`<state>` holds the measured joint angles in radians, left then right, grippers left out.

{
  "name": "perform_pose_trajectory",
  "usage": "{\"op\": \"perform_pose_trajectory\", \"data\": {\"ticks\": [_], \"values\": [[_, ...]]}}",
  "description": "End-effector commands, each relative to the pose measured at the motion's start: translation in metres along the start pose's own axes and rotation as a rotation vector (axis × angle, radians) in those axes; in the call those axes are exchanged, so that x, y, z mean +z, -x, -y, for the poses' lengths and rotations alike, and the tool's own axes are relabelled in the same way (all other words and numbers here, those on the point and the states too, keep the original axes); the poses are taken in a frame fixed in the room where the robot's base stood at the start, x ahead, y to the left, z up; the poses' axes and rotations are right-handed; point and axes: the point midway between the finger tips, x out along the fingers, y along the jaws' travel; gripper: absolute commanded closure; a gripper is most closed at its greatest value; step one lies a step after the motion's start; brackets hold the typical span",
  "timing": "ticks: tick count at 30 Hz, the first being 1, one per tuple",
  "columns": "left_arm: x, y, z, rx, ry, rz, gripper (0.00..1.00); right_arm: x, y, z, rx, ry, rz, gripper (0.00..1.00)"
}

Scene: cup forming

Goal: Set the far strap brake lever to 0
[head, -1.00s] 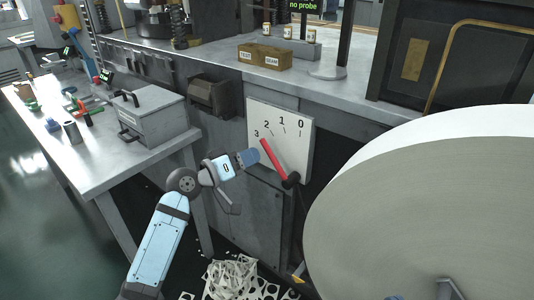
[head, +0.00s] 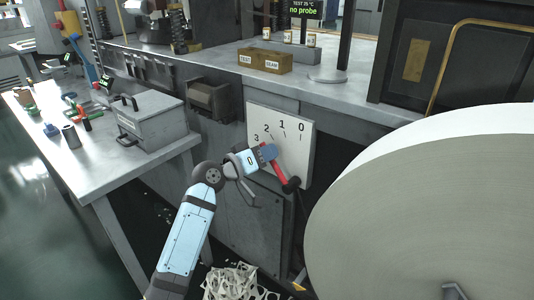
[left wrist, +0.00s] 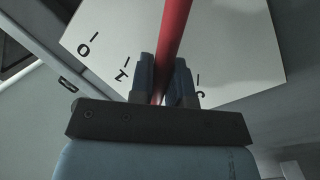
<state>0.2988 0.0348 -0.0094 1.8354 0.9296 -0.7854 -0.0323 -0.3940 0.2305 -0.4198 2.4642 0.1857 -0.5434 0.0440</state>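The strap brake lever is a red bar (head: 280,170) on a dark pivot, in front of a white dial plate (head: 301,158) marked 3, 2, 1, 0 from left to right. It leans up and left, toward the 2 and 3 side. My left gripper (head: 269,152) is at the lever's upper end and hides its tip. In the left wrist view, the two blue fingers (left wrist: 164,80) lie close on both sides of the red lever (left wrist: 174,25) and appear shut on it; the 0 and 1 marks show left of it. My right gripper is not in view.
A large pale roll (head: 430,210) fills the right side, close to the dial plate. A grey metal box (head: 150,118) stands on the left table (head: 95,165). A dark cabinet housing (head: 210,100) sticks out left of the plate. White scrap (head: 235,283) lies on the floor.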

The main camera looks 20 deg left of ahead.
Motion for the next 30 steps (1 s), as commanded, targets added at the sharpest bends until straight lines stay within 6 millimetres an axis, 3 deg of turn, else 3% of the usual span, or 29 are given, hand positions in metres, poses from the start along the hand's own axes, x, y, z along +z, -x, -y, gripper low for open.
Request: {"op": "perform_pose_trajectory", "data": {"ticks": [7, 15, 25, 28, 30], "values": [[-0.001, 0.000, -0.002, -0.003, -0.014, 0.003, 1.00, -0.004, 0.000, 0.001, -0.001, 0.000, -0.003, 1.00], [-0.004, -0.003, -0.017, -0.022, -0.130, 0.028, 1.00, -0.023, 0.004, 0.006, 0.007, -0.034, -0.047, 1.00], [0.000, -0.009, -0.045, -0.063, -0.383, 0.080, 1.00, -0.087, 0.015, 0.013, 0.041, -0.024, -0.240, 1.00], [0.003, -0.011, -0.052, -0.075, -0.455, 0.094, 1.00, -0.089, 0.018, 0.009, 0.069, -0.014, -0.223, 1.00], [0.006, -0.012, -0.057, -0.082, -0.502, 0.104, 1.00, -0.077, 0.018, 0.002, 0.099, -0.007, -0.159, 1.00]]}}
